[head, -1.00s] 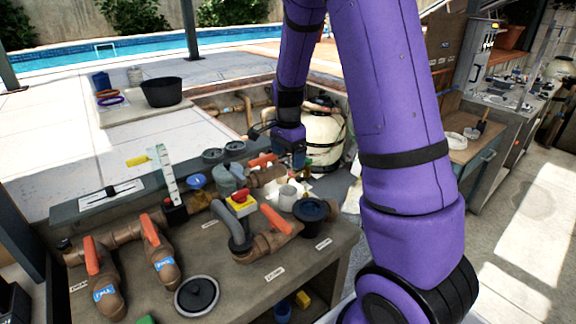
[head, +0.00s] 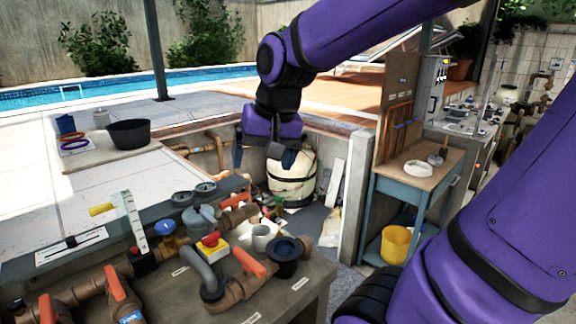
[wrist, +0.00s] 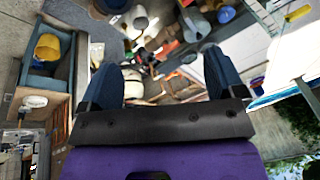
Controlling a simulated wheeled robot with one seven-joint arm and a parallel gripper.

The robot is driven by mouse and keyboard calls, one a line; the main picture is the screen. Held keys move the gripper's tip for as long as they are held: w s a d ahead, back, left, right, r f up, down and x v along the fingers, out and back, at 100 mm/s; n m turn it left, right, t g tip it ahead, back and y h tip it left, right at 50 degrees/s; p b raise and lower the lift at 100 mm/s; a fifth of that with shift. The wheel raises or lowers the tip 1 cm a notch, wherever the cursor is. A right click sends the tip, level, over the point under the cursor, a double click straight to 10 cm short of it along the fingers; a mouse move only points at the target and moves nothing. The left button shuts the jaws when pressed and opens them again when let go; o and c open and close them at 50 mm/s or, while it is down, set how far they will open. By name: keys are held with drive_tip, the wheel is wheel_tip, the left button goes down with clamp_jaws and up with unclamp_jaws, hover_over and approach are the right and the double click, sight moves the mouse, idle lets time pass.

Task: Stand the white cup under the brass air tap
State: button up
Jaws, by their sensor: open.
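My gripper (head: 264,156) is raised above the pipe bench and in front of the cream tank, with its fingers apart and pointing down. The wrist view also shows it open (wrist: 160,62), with nothing held between the fingers. A small whitish cup-like piece (head: 262,238) stands on the bench among the pipes, below my gripper and well apart from it. It looks like the white cup, but its shape is partly crowded by nearby parts. A blue-topped brass-coloured fitting (head: 167,241) sits on the pipework to its left. I cannot tell whether this is the air tap.
Brown pipes with orange handles (head: 249,262), a red-and-yellow button box (head: 212,245) and a dark round pot (head: 284,257) crowd the bench (head: 240,306). The cream tank (head: 292,180) stands in the pit. A blue cart (head: 410,188) with a yellow bucket (head: 396,244) is at right.

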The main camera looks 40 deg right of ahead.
drive_tip(key=s+a+r+n+t, duration=0.1)
drive_tip(key=s+a+r+n, duration=0.1)
drive_tip(key=s+n, duration=0.3)
drive_tip(key=s, duration=0.4)
drive_tip(key=shift+s+a+t+h, duration=0.25)
drive_tip(key=shift+s+t+h, duration=0.05)
drive_tip(key=shift+r, duration=0.1)
drive_tip(key=shift+c, duration=0.4)
idle(1.0)
